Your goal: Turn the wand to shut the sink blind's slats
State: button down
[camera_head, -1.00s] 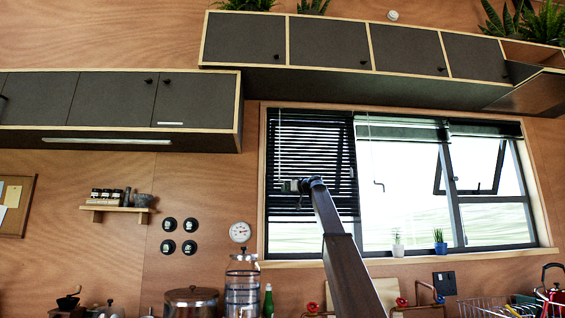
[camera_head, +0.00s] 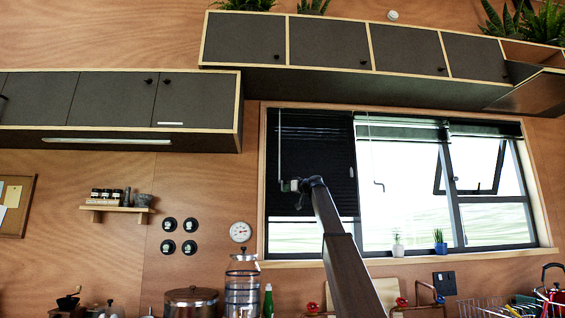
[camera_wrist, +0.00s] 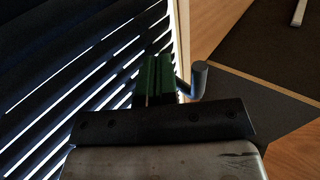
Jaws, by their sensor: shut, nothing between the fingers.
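The sink blind (camera_head: 320,150) hangs over the left window pane, and its slats look like a nearly solid dark sheet in the head view. In the wrist view, bright gaps show between the slats (camera_wrist: 60,105). The wand (camera_head: 281,148) hangs at the blind's left side, and its bent crank end (camera_wrist: 199,82) shows in the wrist view. My gripper (camera_head: 293,185) is at the wand's lower end. Its green fingers (camera_wrist: 153,78) are shut and empty, beside the crank; I cannot tell whether they touch it.
Another wand (camera_head: 374,165) hangs before the middle pane, where the blind is raised. Two small potted plants (camera_head: 398,245) (camera_head: 439,243) stand on the sill. Dark cabinets (camera_head: 330,45) run above the window. A water dispenser (camera_head: 242,285) and a green bottle (camera_head: 268,300) stand below.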

jog(key=v, duration=0.9)
dwell(0.6)
jog(key=shift+w+d, duration=0.1)
dwell(0.3)
